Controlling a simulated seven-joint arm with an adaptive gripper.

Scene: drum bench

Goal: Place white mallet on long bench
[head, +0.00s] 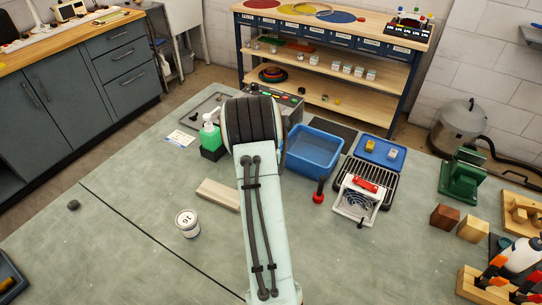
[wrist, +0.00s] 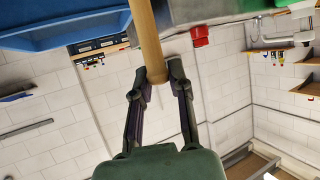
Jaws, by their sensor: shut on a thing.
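My gripper (wrist: 158,76) is shut on a round wooden handle (wrist: 149,35) in the wrist view. The handle runs up out of the top edge, so no mallet head shows and I cannot tell its colour. In the head view my own arm hides the gripper and whatever it holds. A long wood-topped bench (head: 58,50) with grey drawers and doors stands at the back left. A grey-green worktop (head: 110,255) fills the foreground beneath my arm.
On the worktop are a blue bin (head: 314,150), a green-and-white bottle (head: 210,132), a red-knobbed stick (head: 318,194), a white tin (head: 187,223), a wooden bar (head: 218,194) and a rack (head: 374,184). A blue-framed shelf (head: 335,27) stands behind. The worktop's left front is mostly clear.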

